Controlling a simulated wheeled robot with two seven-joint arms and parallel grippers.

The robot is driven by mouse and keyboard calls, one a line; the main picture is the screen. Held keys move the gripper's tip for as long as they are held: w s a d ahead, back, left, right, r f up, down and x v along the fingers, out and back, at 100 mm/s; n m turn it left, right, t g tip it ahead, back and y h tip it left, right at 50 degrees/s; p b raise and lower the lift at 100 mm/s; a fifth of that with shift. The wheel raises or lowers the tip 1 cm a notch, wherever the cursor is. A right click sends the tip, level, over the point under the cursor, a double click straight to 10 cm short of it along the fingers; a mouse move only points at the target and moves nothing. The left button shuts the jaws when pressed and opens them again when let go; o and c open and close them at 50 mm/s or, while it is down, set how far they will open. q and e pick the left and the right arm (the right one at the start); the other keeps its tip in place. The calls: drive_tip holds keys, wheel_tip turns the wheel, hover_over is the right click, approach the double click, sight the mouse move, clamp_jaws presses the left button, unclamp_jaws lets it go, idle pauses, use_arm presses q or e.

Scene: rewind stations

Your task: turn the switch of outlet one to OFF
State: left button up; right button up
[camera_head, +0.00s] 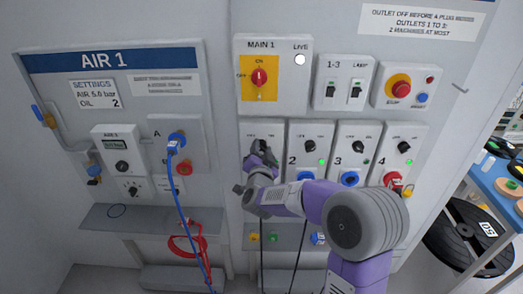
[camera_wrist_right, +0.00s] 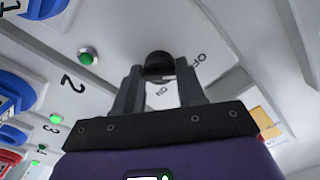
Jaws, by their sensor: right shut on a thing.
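The outlet one panel (camera_head: 246,130) is the leftmost of the row of outlets under the main switch. My right gripper (camera_head: 262,150) reaches its upper part and covers most of its front in the head view. In the right wrist view the black switch knob (camera_wrist_right: 160,64) sits between the fingertips of my right gripper (camera_wrist_right: 160,80), which is shut on it. The OFF print (camera_wrist_right: 198,60) lies just right of the knob. The knob's exact pointing is hard to tell. A green lamp (camera_wrist_right: 88,57) is left of the knob. My left gripper is not in view.
Outlet two's knob (camera_head: 310,146), outlet three's knob (camera_head: 358,147) and outlet four's knob (camera_head: 404,147) stand close to the right. The yellow-backed main switch (camera_head: 259,77) is above. A blue hose (camera_head: 179,205) hangs from the AIR 1 panel at the left.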

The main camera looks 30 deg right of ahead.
drive_tip(key=o, duration=1)
drive_tip(key=shift+v, duration=3.8)
drive_tip(key=shift+f, duration=0.1)
